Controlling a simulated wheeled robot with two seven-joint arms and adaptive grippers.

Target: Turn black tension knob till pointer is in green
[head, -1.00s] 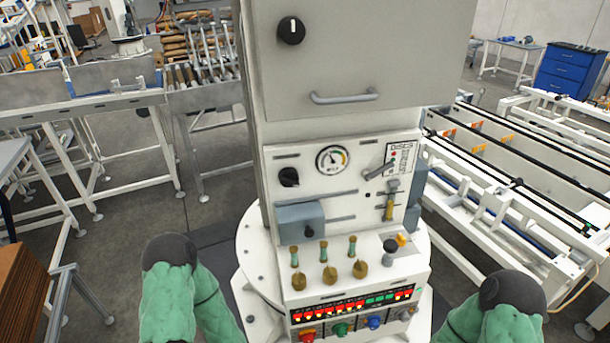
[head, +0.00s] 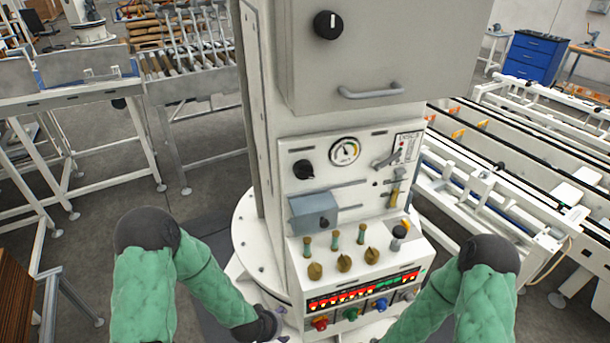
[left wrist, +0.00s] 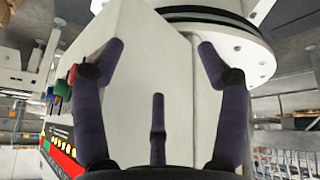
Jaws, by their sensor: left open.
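A round black knob (head: 303,169) with a light mark sits on the front panel of the white machine, left of a round dial gauge (head: 345,151). The gauge has coloured segments with yellow at its right; its pointer is too small to read surely. A second black knob (head: 328,25) is on the upper cabinet door. My left gripper (head: 282,313) is low at the console's left side, well below the knobs and mostly hidden. In the left wrist view my left gripper (left wrist: 160,50) is open and empty, facing a plain white console side (left wrist: 150,85). My right gripper is out of view.
A grey-blue box (head: 313,212) juts out below the knob. The lower console carries brass knobs (head: 344,263), a lit indicator strip (head: 362,290) and coloured knobs (head: 351,314). A cabinet handle (head: 371,91) projects above the gauge. Conveyors (head: 520,190) stand at right.

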